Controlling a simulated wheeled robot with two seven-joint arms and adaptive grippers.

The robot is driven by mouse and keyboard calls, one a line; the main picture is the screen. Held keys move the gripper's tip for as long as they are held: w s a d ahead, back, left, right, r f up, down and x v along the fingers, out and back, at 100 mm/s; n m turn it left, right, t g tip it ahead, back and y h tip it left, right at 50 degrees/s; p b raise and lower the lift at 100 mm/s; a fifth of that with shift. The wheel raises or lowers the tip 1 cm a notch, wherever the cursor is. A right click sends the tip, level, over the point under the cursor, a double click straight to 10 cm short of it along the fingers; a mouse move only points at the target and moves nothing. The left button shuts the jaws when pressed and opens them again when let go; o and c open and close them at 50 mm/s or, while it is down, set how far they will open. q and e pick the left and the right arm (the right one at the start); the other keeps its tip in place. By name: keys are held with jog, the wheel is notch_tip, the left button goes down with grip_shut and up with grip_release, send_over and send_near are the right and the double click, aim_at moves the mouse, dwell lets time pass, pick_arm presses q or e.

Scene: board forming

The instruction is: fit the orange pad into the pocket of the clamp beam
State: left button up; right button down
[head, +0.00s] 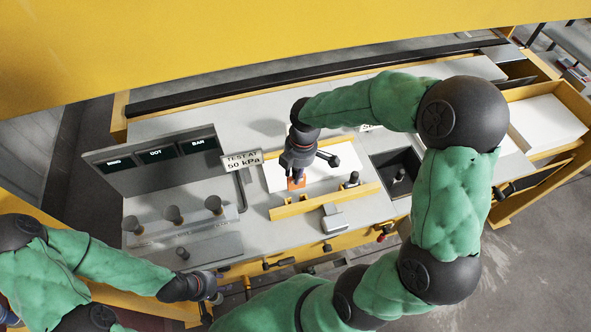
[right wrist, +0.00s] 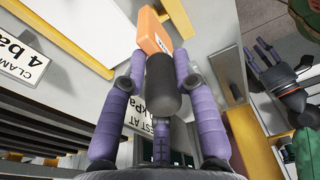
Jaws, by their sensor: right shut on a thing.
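The orange pad (head: 296,184) hangs below my right gripper (head: 297,172), just behind the yellow clamp beam (head: 340,200) in the head view. In the right wrist view, the purple fingers of my right gripper (right wrist: 158,85) are shut on the black round grip of the orange pad (right wrist: 154,32). The pad's orange end points away from the fingers. I cannot make out the beam's pocket, nor whether the pad touches the beam. My left gripper (head: 212,298) is low at the front left of the bench; its fingers look spread and empty in the right wrist view (right wrist: 268,68).
A white sheet (head: 345,165) lies behind the beam. A dark recess (head: 398,170) is to its right. A panel with screens (head: 155,155) and several dark knobs (head: 173,214) stand at the left. A "TEST AT 50 kPa" sign (head: 241,161) is close to the gripper's left.

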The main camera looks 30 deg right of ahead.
jog(key=shift+f+b, duration=2.6)
jog(key=shift+f, duration=1.2)
jog(key=shift+f+b, duration=1.85)
jog(key=shift+f, duration=0.7)
jog(key=c, duration=0.9)
grip_release()
jog(key=r, duration=0.4)
jog(key=d+r, duration=0.1)
jog(key=r, duration=0.7)
jog(key=shift+s+d, duration=0.2)
